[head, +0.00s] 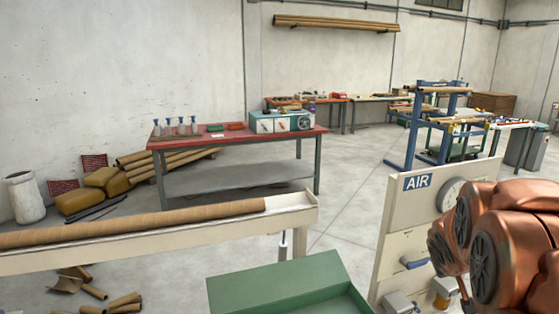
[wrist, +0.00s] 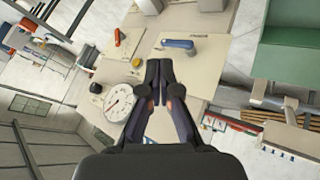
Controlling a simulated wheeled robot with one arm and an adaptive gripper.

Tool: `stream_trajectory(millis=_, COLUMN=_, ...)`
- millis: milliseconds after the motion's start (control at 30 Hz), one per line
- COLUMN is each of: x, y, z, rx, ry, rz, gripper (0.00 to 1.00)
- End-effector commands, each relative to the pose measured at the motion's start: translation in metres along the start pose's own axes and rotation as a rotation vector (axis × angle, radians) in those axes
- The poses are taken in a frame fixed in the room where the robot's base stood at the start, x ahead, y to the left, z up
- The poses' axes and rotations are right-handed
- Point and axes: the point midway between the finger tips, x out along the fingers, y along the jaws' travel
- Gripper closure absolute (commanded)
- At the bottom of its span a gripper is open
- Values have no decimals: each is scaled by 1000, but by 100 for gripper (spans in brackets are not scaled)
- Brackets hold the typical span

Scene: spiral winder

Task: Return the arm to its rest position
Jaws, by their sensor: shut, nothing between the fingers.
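My arm's copper-coloured links (head: 495,240) fill the lower right of the head view, in front of the right edge of the AIR panel (head: 400,215). In the wrist view my gripper (wrist: 159,65) is shut and empty, its dark fingertips together. It points toward the pale panel, which bears a round gauge (wrist: 117,103), a blue lever (wrist: 178,44) and an orange-red lever (wrist: 118,38). The fingertips appear over the panel between gauge and blue lever; I cannot tell the gap. In the head view the fingers are not clearly seen.
A long cardboard tube (head: 130,226) lies in a cream trough (head: 290,212) at left. A green bin (head: 275,280) stands in front. A red-topped table (head: 235,140) and a blue rack (head: 430,130) stand behind. Open floor (head: 345,180) lies between them.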

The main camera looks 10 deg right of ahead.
Motion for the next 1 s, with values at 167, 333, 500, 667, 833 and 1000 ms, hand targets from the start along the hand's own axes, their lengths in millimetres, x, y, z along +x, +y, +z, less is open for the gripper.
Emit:
stream_trajectory(millis=167, x=-55, y=-54, z=54, rx=19, ry=-171, rz=-84, gripper=100)
stream_trajectory(millis=333, x=-112, y=-108, z=119, rx=3, ry=-352, rz=-197, gripper=100)
stream_trajectory(millis=500, x=-172, y=-155, z=184, rx=-50, ry=-524, rz=-328, gripper=100)
stream_trajectory(millis=667, x=-218, y=-181, z=233, rx=-110, ry=-649, rz=-425, gripper=100)
stream_trajectory(millis=833, x=-241, y=-189, z=256, rx=-146, ry=-711, rz=-472, gripper=100)
stream_trajectory(millis=1000, x=-244, y=-190, z=259, rx=-150, ry=-719, rz=-479, gripper=100)
